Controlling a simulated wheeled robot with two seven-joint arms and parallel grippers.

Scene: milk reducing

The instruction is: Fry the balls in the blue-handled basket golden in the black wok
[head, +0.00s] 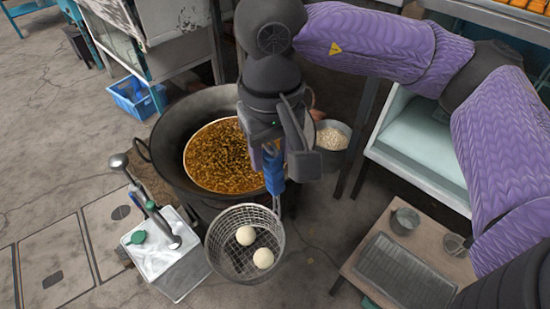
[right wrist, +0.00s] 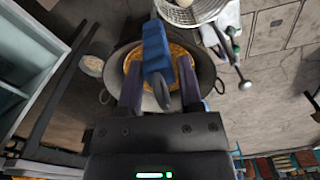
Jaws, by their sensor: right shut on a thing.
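My right gripper (head: 272,160) is shut on the blue handle (head: 274,183) of the wire basket. In the right wrist view the gripper (right wrist: 158,88) holds the same blue handle (right wrist: 155,50) between its fingers. The basket (head: 222,226) hangs at the front right of the wok, apart from the oil. Two pale round balls (head: 246,235) lie in it. The black wok (head: 170,135) holds brown bubbling oil (head: 215,155); my right arm covers part of its right side. The wok also shows behind the gripper in the right wrist view (right wrist: 203,75). My left gripper is not in view.
A white container with a green knob (head: 150,250) and a metal ladle (head: 135,180) stand left of the basket. A bowl of pale grains (head: 333,136) is right of the wok. A low table with a tray (head: 405,272) is at the right. A blue crate (head: 135,97) sits behind.

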